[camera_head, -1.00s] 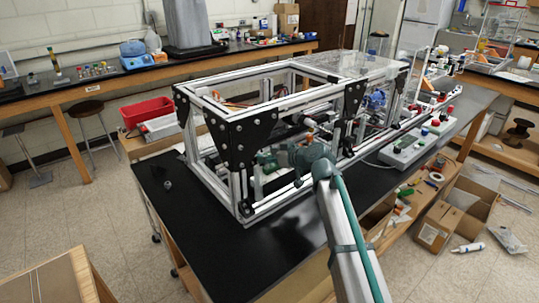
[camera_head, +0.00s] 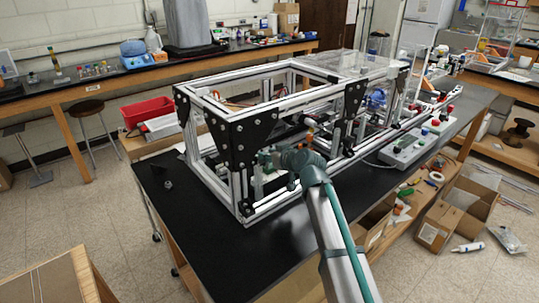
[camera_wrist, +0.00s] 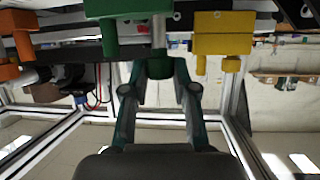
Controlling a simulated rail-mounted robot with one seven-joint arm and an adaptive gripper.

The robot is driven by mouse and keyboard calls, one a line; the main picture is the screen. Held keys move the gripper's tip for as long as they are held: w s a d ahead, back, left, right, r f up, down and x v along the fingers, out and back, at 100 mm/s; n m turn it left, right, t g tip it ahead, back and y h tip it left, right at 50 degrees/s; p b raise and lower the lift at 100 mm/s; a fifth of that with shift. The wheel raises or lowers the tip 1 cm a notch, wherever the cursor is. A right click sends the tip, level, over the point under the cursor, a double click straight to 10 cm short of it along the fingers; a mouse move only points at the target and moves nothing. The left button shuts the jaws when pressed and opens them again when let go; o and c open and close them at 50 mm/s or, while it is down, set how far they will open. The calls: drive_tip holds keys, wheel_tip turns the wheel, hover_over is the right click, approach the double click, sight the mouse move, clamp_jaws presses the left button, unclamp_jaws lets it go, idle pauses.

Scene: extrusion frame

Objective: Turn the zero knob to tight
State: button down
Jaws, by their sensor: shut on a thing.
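In the wrist view, a green knob (camera_wrist: 160,68) sits at the end of a silver shaft below a green block (camera_wrist: 128,8). My gripper (camera_wrist: 160,78) is shut on this knob, with one dark green finger on each side. No label is readable, so I cannot tell the knob's marked position. In the head view my gripper (camera_head: 268,159) reaches in at the near side of the extrusion frame (camera_head: 255,211), and my wrist hides most of the knob area.
A yellow block (camera_wrist: 222,38) with a small yellow knob is right of the green block. Orange parts (camera_wrist: 22,45) are on the left. Black corner plates (camera_head: 240,138) and metal posts surround the reach. The black tabletop (camera_head: 205,225) in front is mostly clear.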

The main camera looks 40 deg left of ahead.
drive_tip(key=shift+m+t, duration=0.3)
drive_tip(key=c, duration=0.9)
unclamp_jaws()
drive_tip(key=v, duration=1.2)
drive_tip(key=shift+s, duration=0.1)
